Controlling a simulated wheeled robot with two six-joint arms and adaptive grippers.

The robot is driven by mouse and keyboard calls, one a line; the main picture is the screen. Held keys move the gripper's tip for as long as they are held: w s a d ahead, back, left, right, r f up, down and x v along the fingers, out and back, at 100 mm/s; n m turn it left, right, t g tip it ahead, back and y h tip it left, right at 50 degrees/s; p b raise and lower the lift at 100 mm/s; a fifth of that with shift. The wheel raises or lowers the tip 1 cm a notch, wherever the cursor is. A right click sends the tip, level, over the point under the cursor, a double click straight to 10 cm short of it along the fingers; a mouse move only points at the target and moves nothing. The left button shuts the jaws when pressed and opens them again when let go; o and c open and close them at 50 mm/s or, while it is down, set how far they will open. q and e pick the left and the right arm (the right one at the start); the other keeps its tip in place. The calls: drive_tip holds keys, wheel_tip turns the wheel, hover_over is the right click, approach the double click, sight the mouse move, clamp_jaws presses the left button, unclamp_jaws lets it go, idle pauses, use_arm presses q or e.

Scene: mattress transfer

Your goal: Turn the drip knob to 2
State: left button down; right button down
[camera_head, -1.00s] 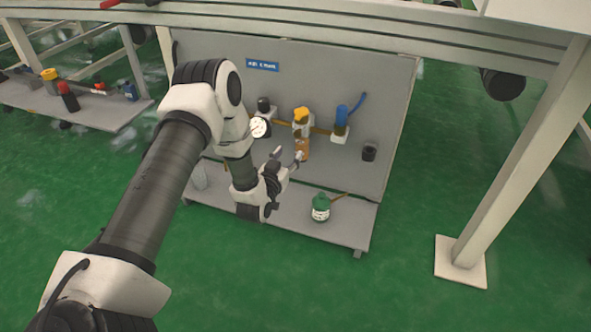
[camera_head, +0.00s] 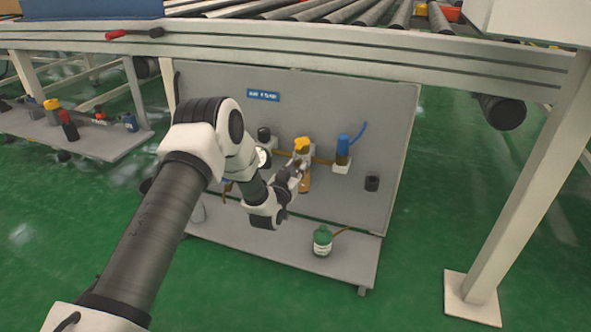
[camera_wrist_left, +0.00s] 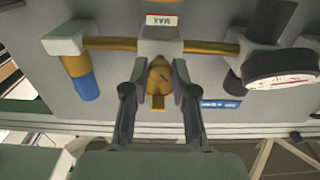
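The drip knob is a yellow-orange knob (camera_head: 302,144) on the middle unit of the grey panel. In the left wrist view the picture is upside down, and the yellow knob (camera_wrist_left: 158,76) with a small tab shows between my fingers. My left gripper (camera_head: 298,172) is in front of the panel, near the orange bowl (camera_head: 304,185) below the knob. In the left wrist view my left gripper (camera_wrist_left: 158,92) is open, one finger on each side of the knob, with gaps showing. I cannot read any number on the knob. My right gripper is not in view.
A blue-topped unit (camera_head: 343,150) is to the right, and a round gauge (camera_head: 264,157) is to the left, partly behind my arm. A conveyor frame (camera_head: 400,45) runs above the panel.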

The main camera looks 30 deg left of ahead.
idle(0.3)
use_arm(q)
drive_tip(key=shift+r+m+p, duration=0.15)
drive_tip(key=shift+m+p, duration=0.55)
drive_tip(key=shift+p, duration=0.35)
drive_tip(key=m+p, duration=0.3)
drive_tip(key=p, duration=0.1)
drive_tip(key=shift+m+p, duration=1.4)
drive_tip(key=shift+m, duration=0.1)
drive_tip(key=shift+m+p, duration=0.6)
drive_tip(key=shift+m, duration=0.2)
drive_tip(key=c, duration=0.9)
unclamp_jaws()
drive_tip(key=shift+f, duration=0.2)
drive_tip(key=shift+c, duration=0.2)
